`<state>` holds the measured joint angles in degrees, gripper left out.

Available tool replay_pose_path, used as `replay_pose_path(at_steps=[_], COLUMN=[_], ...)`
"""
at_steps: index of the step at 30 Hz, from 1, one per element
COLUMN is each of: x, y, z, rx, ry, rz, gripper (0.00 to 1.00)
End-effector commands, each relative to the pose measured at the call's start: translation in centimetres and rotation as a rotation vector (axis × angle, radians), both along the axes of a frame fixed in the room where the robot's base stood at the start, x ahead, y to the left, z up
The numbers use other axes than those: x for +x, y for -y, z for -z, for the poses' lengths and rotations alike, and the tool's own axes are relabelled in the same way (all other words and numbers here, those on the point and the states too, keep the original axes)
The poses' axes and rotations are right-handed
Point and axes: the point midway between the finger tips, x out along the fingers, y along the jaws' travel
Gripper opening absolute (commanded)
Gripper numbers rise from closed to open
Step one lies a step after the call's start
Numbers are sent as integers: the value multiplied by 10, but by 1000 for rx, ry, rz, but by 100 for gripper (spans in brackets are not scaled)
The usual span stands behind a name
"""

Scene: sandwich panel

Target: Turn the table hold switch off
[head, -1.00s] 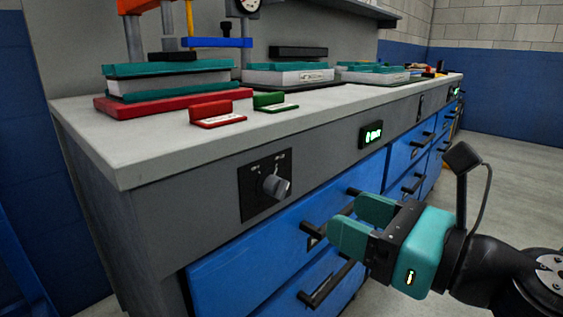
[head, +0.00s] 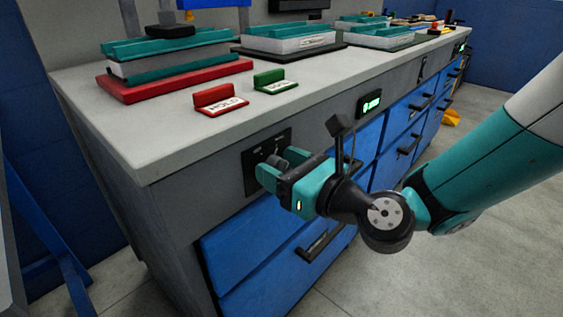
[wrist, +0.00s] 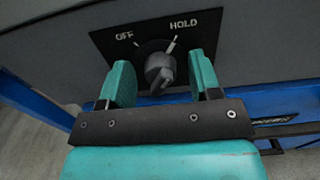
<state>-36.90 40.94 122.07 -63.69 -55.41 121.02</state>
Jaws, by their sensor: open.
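The hold switch is a dark rotary knob (wrist: 158,70) on a black plate (wrist: 110,45) marked OFF at left and HOLD at right in the wrist view. The plate (head: 251,165) is on the grey front panel below the tabletop in the head view, where my gripper hides the knob. My gripper (wrist: 163,78) is open, with one teal finger on each side of the knob. Gaps show between the fingers and the knob, so it is not gripped. I cannot tell exactly which mark the knob points to. In the head view my gripper (head: 281,165) reaches the plate from the right.
A small green-lit display (head: 369,104) is farther along the panel. Blue drawers (head: 262,250) with protruding black handles (head: 326,244) lie below. A red sign reading HOLD (head: 220,100) and a green sign (head: 273,80) stand on the bench top (head: 150,135). Open floor lies at right.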

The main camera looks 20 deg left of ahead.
Motion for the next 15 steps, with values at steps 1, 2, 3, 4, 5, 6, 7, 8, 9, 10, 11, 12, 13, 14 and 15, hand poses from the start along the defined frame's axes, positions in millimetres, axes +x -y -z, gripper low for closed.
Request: replay_pose_path(at_steps=[1, 2, 3, 4, 5, 6, 7, 8, 9, 10, 11, 12, 13, 14, 15], x=[0, 0, 0, 0, 0, 0, 0, 0, 0, 0, 0, 0, 0, 0, 0], y=[0, 0, 0, 0, 0, 0, 0, 0, 0, 0, 0, 1, 1, 1, 1], z=[0, 0, 0, 0, 0, 0, 0, 0, 0, 0, 0, 0, 0, 0, 0], rx=[0, 0, 0, 0, 0, 0, 0, 0, 0, 0, 0, 0, 0, -1, -2], ry=[0, 0, 0, 0, 0, 0, 0, 0, 0, 0, 0, 0, 1, 2, 5], rz=[0, 0, 0, 0, 0, 0, 0, 0, 0, 0, 0, 0, 0, 0, 0], gripper=[58, 58, 58, 55, 49, 39, 32, 26, 16, 10, 9, 9, 9, 9, 9])
